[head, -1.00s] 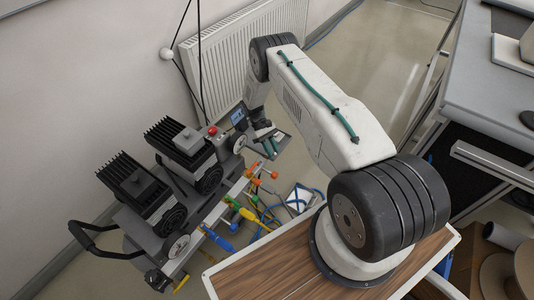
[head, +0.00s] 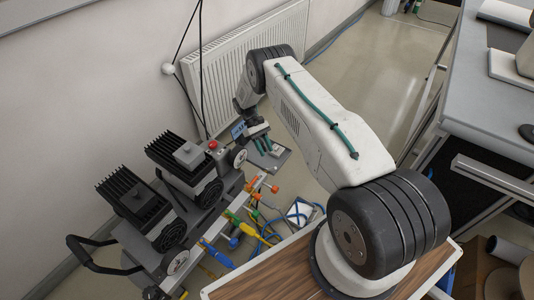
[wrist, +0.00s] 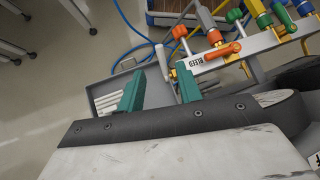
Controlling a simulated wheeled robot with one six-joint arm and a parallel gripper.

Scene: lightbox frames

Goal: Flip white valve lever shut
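A pipe rail with coloured valves runs along the cart's lower side. In the wrist view an orange lever (wrist: 222,50) lies just beyond the right finger, by a white lettered tag (wrist: 195,61).
The dark cart (head: 185,222) carries two finned pump units. A radiator (head: 240,70) is on the wall behind. Blue hose (wrist: 135,40) lies on the floor near the rail.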

